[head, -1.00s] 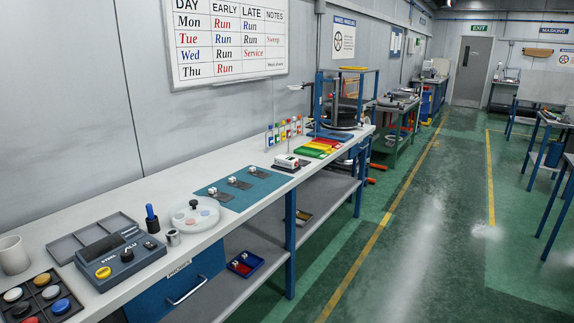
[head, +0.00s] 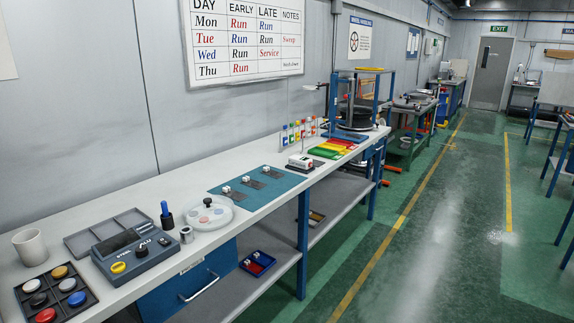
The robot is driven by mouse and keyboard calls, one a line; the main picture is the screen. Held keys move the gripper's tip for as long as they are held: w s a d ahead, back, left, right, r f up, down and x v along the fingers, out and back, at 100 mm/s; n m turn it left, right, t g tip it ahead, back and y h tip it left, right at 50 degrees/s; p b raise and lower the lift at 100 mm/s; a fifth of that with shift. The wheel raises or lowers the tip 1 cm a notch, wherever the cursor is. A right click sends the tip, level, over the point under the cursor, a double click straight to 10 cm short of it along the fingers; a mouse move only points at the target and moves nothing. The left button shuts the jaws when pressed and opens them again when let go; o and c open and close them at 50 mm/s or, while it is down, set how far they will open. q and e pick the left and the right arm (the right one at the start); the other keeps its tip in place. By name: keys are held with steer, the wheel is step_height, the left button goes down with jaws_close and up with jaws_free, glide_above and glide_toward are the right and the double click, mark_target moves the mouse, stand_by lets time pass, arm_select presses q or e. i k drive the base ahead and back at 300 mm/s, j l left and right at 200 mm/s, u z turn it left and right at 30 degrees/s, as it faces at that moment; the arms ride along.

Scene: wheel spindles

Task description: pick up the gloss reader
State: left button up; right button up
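A small white device with a dark base and a touch of red (head: 301,163) lies on the long white bench, just past the blue mat; it looks like the gloss reader, though I cannot read any label on it. Neither of my grippers shows in the head view.
Green floor (head: 440,240) right of the bench is clear.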

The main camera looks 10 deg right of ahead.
mark_target(296, 161)
steer(key=i+l+u, duration=0.25)
steer(key=u, duration=0.15)
steer(key=i+l+u, duration=0.25)
steer(key=u, duration=0.2)
steer(key=i+l, duration=0.15)
steer(key=l, duration=0.2)
steer(key=i+l+u, duration=0.15)
steer(key=l, duration=0.2)
steer(key=i+l, duration=0.2)
steer(key=l, duration=0.15)
steer(key=i+l+u, duration=0.1)
steer(key=l, duration=0.25)
steer(key=i+l+u, duration=0.1)
steer(key=l, duration=0.3)
steer(key=i+l, duration=0.2)
steer(key=l, duration=0.2)
steer(key=i+l+u, duration=0.1)
steer(key=l, duration=0.3)
steer(key=i+l, duration=0.1)
steer(key=l, duration=0.25)
steer(key=i+l, duration=0.15)
steer(key=l, duration=0.2)
steer(key=i+l, duration=0.1)
steer(key=l, duration=0.2)
steer(key=i+l, duration=0.1)
steer(key=l, duration=0.25)
steer(key=i+l, duration=0.1)
steer(key=l, duration=0.25)
